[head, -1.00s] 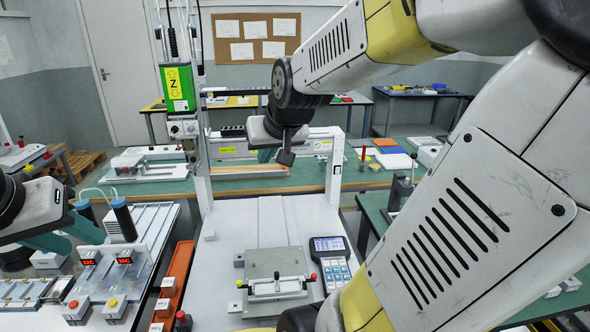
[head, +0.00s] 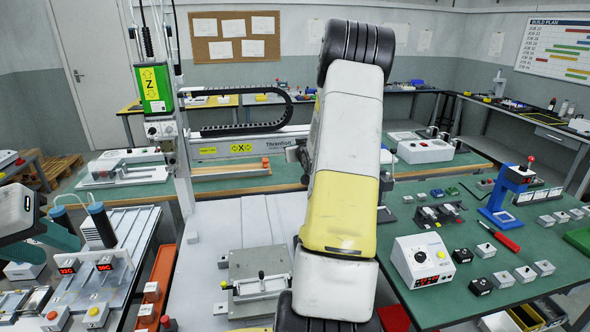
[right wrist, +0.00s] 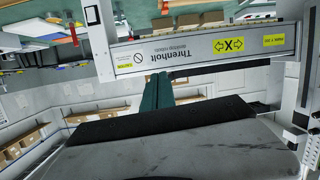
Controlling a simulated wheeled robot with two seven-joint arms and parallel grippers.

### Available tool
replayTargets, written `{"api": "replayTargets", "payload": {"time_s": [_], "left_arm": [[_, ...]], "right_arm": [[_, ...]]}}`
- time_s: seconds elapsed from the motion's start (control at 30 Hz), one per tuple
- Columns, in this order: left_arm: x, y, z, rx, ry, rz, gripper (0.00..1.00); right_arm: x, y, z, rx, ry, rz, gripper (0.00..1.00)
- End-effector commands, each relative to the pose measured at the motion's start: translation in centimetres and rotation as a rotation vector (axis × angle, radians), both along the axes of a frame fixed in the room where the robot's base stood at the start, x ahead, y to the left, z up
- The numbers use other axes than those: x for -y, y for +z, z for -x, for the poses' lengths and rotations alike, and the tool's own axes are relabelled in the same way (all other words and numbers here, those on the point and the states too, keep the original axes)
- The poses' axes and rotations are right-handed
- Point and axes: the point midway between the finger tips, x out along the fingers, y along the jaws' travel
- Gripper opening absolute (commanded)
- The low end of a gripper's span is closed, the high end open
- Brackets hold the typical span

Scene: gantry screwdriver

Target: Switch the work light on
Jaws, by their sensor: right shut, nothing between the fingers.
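I cannot pick out the work light or its switch for certain in either view. The white gantry beam (head: 235,147), with a yellow X label, spans the white machine bed (head: 205,275) in the head view. The beam (right wrist: 190,48) appears upside down in the right wrist view. My right gripper (right wrist: 157,78) has its dark teal fingers together, empty, pointing toward the beam. In the head view my right arm hides this gripper. My left gripper (head: 62,238) shows only partly at the left edge, a teal piece near the left bench; its opening is unclear.
A grey fixture plate (head: 258,268) lies on the bed. A green bench (head: 440,295) at right carries a white control box (head: 423,260), small blocks and a blue press (head: 507,195). An orange tray (head: 160,285) stands left of the bed.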

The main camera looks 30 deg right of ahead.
Motion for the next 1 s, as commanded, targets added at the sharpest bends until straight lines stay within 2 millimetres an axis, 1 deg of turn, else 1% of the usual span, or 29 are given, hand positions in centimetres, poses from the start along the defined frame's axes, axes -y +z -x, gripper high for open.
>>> {"api": "replayTargets", "payload": {"time_s": [0.03,0.17,0.3,0.5,0.6,0.7,0.8,1.0], "left_arm": [[0.0,0.0,0.0,0.0,0.0,0.0,0.36],[0.0,0.0,0.0,0.0,0.0,0.0,0.36],[0.0,0.0,0.0,0.0,0.0,0.0,0.36],[0.0,0.0,0.0,0.0,0.0,0.0,0.36],[0.0,0.0,0.0,0.0,0.0,0.0,0.36],[0.0,0.0,0.0,0.0,0.0,0.0,0.36],[0.0,0.0,0.0,0.0,0.0,0.0,0.36],[0.0,0.0,0.0,0.0,0.0,0.0,0.36]], "right_arm": [[1.5,-1.8,-0.1,0.02,-0.01,0.002,0.0],[4.4,-5.2,0.1,0.094,-0.02,0.015,0.0],[7.2,-9.0,1.1,0.177,-0.032,0.023,0.0],[10.1,-14.0,3.7,0.295,-0.051,0.03,0.0],[10.9,-15.8,5.1,0.343,-0.061,0.032,0.0],[11.4,-17.0,6.2,0.379,-0.067,0.034,0.0],[11.7,-17.6,6.9,0.401,-0.07,0.035,0.0],[11.8,-17.8,7.2,0.412,-0.072,0.037,0.0]]}}
